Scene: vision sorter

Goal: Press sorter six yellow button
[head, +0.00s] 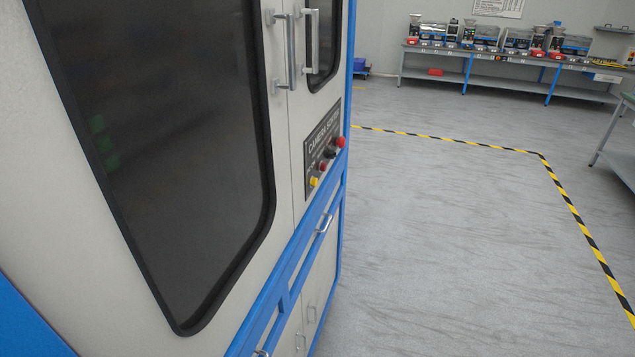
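The sorter (223,290) is a large white cabinet with blue edges and dark windows, close by on the left. Its dark control panel (311,151) is at the right part of its front, seen at a steep angle. The small yellow button (314,182) is at the panel's lower left. A red button (323,167), a black knob (330,152) and a larger red button (340,142) run up and right from it. Whether this is sorter six cannot be read. Neither of my grippers is in view.
Door handles (291,50) stick out above the panel, and a drawer handle (324,223) below it. The grey floor (440,240) to the right is clear, marked with yellow-black tape (575,215). A workbench (480,55) with several machines stands at the back.

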